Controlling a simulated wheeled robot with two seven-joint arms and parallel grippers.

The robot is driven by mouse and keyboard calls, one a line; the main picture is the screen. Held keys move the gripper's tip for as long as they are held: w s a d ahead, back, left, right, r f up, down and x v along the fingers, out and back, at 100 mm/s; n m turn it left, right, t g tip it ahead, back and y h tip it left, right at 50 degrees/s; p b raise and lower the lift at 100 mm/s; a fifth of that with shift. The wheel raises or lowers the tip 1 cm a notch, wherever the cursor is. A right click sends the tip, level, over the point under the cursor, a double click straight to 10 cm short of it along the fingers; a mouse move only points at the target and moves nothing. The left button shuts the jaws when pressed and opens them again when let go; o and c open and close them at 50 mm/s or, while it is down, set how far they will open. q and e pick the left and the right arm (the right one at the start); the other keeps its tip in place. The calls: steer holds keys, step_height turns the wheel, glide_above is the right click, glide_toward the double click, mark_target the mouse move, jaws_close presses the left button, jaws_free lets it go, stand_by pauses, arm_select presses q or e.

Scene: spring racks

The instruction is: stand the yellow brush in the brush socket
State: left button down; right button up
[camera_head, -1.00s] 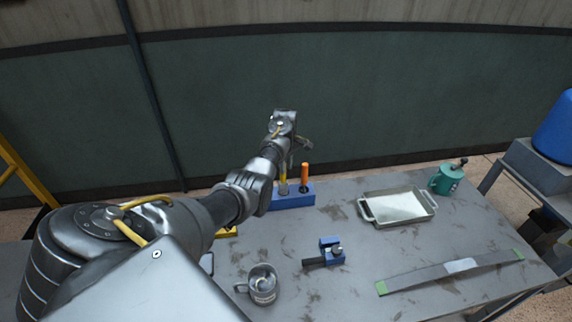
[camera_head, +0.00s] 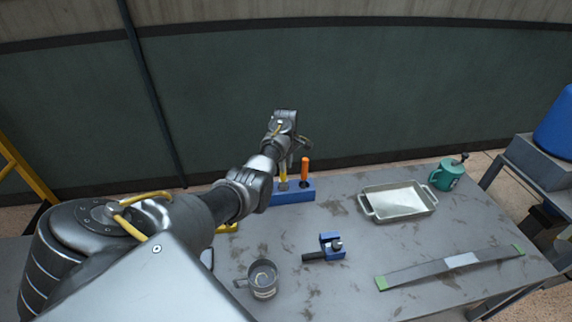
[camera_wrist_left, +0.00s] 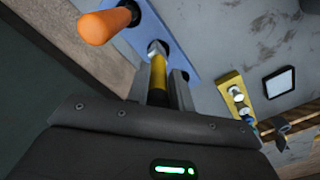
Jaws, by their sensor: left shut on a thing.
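The yellow brush (camera_head: 283,172) has a yellow handle and a grey metal collar. My left gripper (camera_head: 290,150) is shut on its handle, above the blue block with the sockets (camera_head: 299,197) at the back of the table. In the left wrist view the yellow handle (camera_wrist_left: 158,76) lies between my left gripper's fingers (camera_wrist_left: 160,88). The brush's collar meets the blue block (camera_wrist_left: 172,33) there; its lower end is hidden, so I cannot tell how deep it sits. An orange-handled tool (camera_head: 305,170) stands in the same block, right of the brush. My right gripper is not in view.
A yellow piece (camera_wrist_left: 234,92) is near the block.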

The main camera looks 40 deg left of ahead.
arm_select(q)
steer(key=shift+f, duration=0.2)
steer(key=shift+f+b, duration=0.8)
steer(key=shift+f, duration=0.35)
steer(key=c, duration=1.1)
jaws_free()
steer(key=shift+c, duration=0.2)
step_height(320, 180, up, 11)
steer(key=b, duration=0.2)
steer(key=shift+b, duration=0.3)
steer(key=shift+f, duration=0.1)
